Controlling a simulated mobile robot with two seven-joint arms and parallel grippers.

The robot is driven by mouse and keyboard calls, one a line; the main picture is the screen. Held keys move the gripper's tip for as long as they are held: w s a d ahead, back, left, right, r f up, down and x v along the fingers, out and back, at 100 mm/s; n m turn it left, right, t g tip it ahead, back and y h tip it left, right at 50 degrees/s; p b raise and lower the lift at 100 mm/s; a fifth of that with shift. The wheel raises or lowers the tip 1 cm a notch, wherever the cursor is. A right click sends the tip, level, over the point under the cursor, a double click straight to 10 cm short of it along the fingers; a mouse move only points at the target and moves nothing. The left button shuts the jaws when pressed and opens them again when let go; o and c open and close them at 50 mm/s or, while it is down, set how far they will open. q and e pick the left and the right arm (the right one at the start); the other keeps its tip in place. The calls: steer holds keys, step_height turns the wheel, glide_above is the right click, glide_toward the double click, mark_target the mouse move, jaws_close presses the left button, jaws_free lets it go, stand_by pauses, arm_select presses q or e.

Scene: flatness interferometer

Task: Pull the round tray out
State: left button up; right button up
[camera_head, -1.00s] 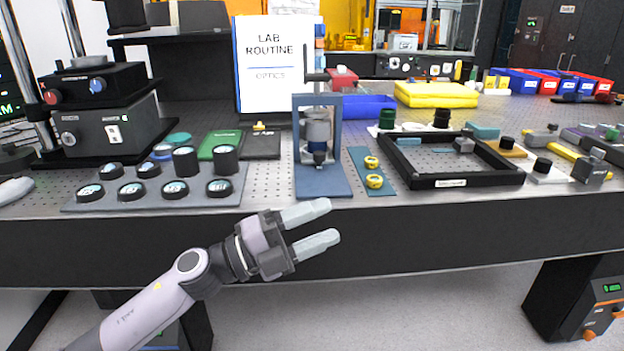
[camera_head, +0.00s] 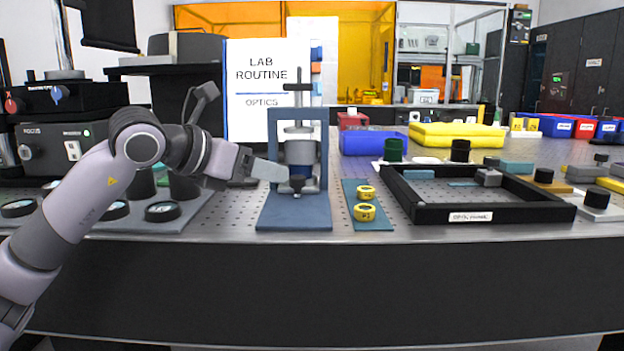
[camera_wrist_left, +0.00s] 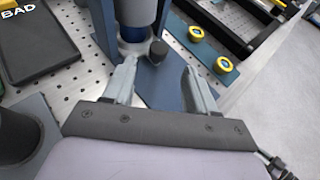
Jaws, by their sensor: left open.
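A blue press-like stand (camera_head: 273,140) with an upright frame and flat base stands on the perforated bench top. Inside it, under a grey cylinder, a grey round tray (camera_head: 310,185) sits low, with a dark knob (camera_head: 297,184) at its front. My left gripper (camera_head: 278,173) is at the stand's front left, fingers pointing toward the knob. In the left wrist view the gripper (camera_wrist_left: 159,72) is open and empty, and the knob (camera_wrist_left: 157,50) shows just beyond the fingertips, between their lines. The tray is mostly hidden there. My right gripper is not in view.
A blue strip with two yellow rings (camera_head: 364,212) lies just right of the stand. A black rectangular frame (camera_head: 450,215) is farther right. Dark cylinders and round lenses on a grey plate (camera_head: 190,218) stand to the left, under my left arm.

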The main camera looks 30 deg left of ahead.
mark_target(295, 177)
arm_select(q)
steer(key=shift+w, duration=0.4)
steer(key=shift+x, duration=3.2)
jaws_close()
